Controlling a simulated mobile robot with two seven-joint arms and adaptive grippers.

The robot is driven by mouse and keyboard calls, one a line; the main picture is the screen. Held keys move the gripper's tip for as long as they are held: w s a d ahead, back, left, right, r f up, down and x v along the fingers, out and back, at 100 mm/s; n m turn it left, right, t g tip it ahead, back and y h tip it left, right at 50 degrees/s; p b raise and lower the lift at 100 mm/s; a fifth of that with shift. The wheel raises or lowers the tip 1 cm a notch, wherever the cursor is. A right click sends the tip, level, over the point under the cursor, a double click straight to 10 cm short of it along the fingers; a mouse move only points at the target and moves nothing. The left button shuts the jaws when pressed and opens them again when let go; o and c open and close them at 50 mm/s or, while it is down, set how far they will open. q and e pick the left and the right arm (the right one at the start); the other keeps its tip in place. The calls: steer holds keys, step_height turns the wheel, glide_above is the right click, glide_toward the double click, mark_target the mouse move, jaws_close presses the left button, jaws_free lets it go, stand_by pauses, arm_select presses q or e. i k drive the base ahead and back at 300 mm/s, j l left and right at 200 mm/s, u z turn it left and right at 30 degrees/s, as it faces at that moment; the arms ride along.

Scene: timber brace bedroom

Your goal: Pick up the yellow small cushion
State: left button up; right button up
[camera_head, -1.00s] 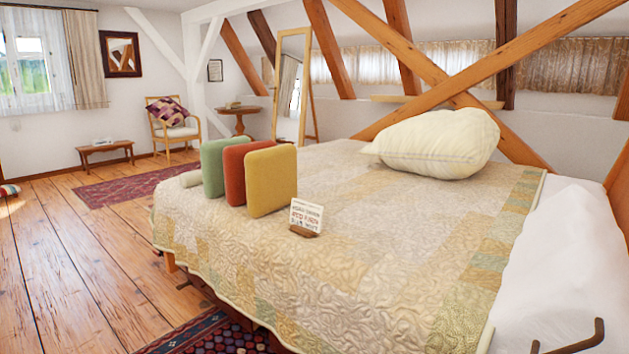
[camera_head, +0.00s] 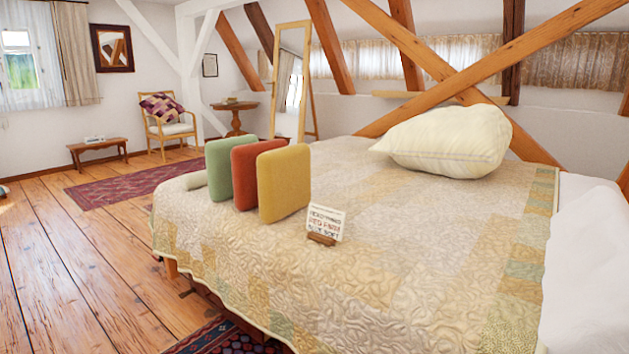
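The yellow small cushion (camera_head: 284,183) stands upright on the bed (camera_head: 400,250), on its quilted cover near the left side. A red cushion (camera_head: 246,176) stands just behind and left of it, partly hidden by it. A green cushion (camera_head: 218,168) stands left of the red one. A small sign (camera_head: 325,222) in a wooden holder sits in front and to the right of the yellow cushion. Neither of my grippers is in view.
A large cream pillow (camera_head: 445,143) lies at the back of the bed. A small rolled item (camera_head: 194,180) lies left of the green cushion. Wooden floor (camera_head: 90,260) is clear left of the bed. A patterned rug (camera_head: 232,338) lies by its near side. Crossed timber beams (camera_head: 460,85) stand behind.

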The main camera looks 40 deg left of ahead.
mark_target(283, 174)
steer(key=k+j+z, duration=0.1)
steer(key=j+z, duration=0.35)
steer(key=j, duration=1.2)
steer(key=k+j+z, duration=0.15)
steer(key=j, duration=0.45)
